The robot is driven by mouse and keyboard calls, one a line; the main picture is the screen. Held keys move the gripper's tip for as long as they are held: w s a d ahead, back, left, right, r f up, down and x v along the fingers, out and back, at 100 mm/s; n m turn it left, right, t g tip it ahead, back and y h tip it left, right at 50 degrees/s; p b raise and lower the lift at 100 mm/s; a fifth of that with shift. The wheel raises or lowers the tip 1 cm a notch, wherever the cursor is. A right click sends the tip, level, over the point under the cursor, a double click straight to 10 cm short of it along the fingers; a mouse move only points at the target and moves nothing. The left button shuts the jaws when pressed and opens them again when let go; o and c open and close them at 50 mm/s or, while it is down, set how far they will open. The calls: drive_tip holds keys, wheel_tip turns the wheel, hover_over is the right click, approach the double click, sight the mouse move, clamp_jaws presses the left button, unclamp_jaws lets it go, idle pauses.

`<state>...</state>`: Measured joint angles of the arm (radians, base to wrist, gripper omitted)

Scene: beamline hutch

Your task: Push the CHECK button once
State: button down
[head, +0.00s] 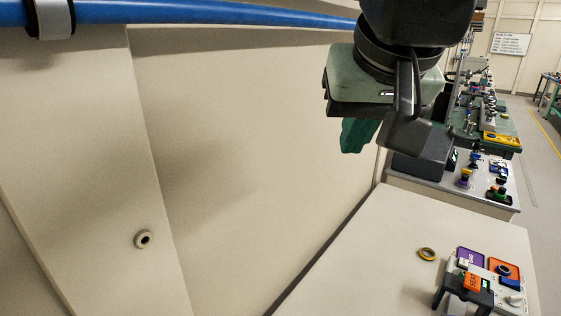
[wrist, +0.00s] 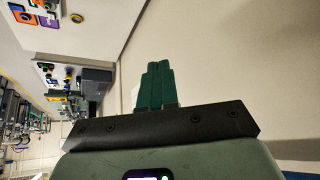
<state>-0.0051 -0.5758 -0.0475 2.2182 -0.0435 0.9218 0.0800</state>
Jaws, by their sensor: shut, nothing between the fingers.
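No button that I can read as CHECK shows in either view. A grey control box (head: 516,299) sits on the pale bench at the lower right of the head view. It carries a purple plate (head: 469,258), an orange plate with a dark round button (head: 504,270), and a black-framed part with an orange label; the lettering is too small to read surely. My gripper (head: 358,136) is high and left of the box, well apart from it, beside the pale wall panel. Its green fingers also show in the wrist view (wrist: 157,82), shut together and empty.
A yellow-and-dark ring (head: 427,254) lies on the bench (head: 380,250), left of the box. A farther bench holds a dark device (head: 424,164) and several coloured knobs. A blue pipe (head: 200,12) runs across the top. Bare bench lies left of the ring.

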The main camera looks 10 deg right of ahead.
drive_tip(key=w+d+f+m+y, duration=0.1)
drive_tip(key=w+d+f+m, duration=0.2)
drive_tip(key=w, duration=0.4)
drive_tip(key=w+d+m, duration=0.4)
drive_tip(key=w+d, duration=0.1)
drive_tip(key=w, duration=0.3)
drive_tip(key=w+d+f+m+y, duration=0.1)
drive_tip(key=w+d+f+m, duration=0.6)
drive_tip(key=d, duration=0.6)
drive_tip(key=m+t+h, duration=0.2)
drive_tip(key=m+t, duration=0.1)
drive_tip(key=m, duration=1)
hover_over(466, 264)
wheel_tip(466, 264, down, 27)
drive_tip(key=shift+f, duration=0.1)
drive_tip(key=shift+n, duration=0.3)
drive_tip(key=shift+f, duration=4.4)
